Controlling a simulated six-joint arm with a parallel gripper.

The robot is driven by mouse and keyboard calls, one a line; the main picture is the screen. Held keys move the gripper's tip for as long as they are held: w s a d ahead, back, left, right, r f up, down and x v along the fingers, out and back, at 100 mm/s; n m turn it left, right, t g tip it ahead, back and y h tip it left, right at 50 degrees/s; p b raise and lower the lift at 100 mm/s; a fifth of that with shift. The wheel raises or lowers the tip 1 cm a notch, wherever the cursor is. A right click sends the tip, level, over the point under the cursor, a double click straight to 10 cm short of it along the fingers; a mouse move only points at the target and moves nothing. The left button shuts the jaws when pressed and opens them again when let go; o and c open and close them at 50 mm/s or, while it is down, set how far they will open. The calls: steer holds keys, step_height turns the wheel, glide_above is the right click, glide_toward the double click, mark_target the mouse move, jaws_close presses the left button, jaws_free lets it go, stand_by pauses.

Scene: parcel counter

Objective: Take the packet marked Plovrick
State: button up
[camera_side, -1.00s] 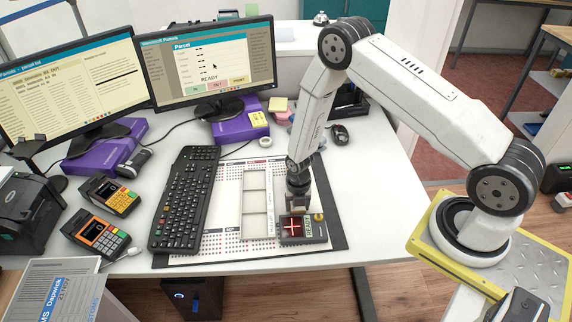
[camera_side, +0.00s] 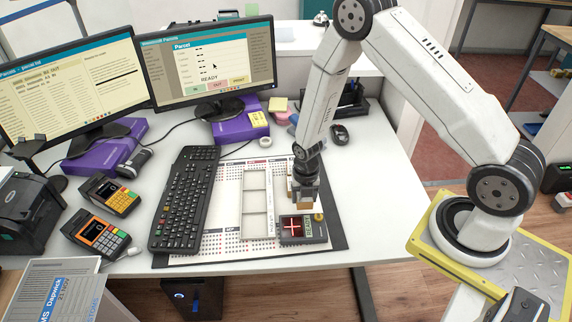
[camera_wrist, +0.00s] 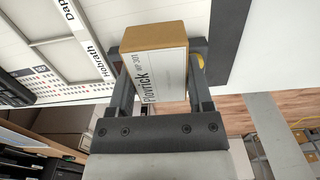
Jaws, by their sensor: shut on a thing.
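The packet marked Plovrick (camera_wrist: 152,75) is a small tan box with a white label, seen close in the wrist view. My gripper (camera_wrist: 158,85) is shut on it, with one finger on each side. In the side view my gripper (camera_side: 305,196) points down above the mat, behind the dark device with a red lit screen. The packet's tan end (camera_side: 305,203) shows just under the fingers and seems to be raised off the mat.
A white divided tray (camera_side: 257,232) lies on the mat to the left, with labels reading Hobrath and Dap... in the wrist view. The dark device (camera_side: 291,230) stands close in front. A keyboard (camera_side: 185,200) lies further left. The counter at right (camera_side: 370,190) is clear.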

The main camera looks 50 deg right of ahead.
steer(key=s+r, duration=0.3)
steer(key=shift+a+r, duration=0.1)
steer(key=shift+r, duration=0.2)
steer(key=s+r, duration=0.3)
steer(key=s, duration=0.5)
steer(key=shift+s+a+r, duration=0.25)
steer(key=shift+s+r, duration=0.05)
steer(key=shift+s, duration=0.05)
